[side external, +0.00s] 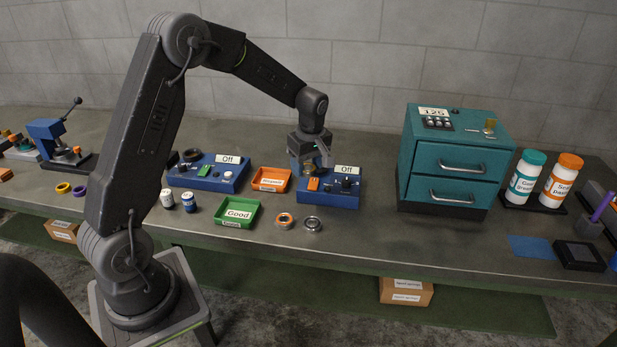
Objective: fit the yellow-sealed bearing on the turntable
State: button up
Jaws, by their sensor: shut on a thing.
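My gripper (308,163) points down over the left part of the right-hand blue unit (335,201), which carries an "Off" sign. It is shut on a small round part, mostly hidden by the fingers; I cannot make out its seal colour. The unit's turntable, if it is there, is hidden under the gripper, and I cannot tell whether the part touches it. An orange-sealed bearing (284,221) and a plain metal bearing (312,224) lie on the bench in front. No yellow-sealed bearing shows clearly.
A second blue unit (207,172) marked "Off", an orange tray (271,180) and a green "Good" tray (238,212) are to the left. A teal drawer cabinet (459,157) stands to the right. The bench front between bearings and cabinet is clear.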

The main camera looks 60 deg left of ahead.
jog(key=w+a, duration=0.2)
jog(key=w, duration=0.1)
jog(key=w+a+r, duration=0.1)
jog(key=w+a, duration=0.2)
jog(key=w+a+r, duration=0.1)
jog(key=w+a, duration=0.1)
jog(key=w, duration=0.1)
jog(key=shift+a+r, duration=0.15)
jog(key=shift+r, duration=0.05)
jog(key=shift+f, duration=2.4)
jog(key=shift+f, duration=1.5)
jog(key=o, duration=1.4)
jog(key=shift+r, duration=0.1)
jog(key=shift+r, duration=3.4)
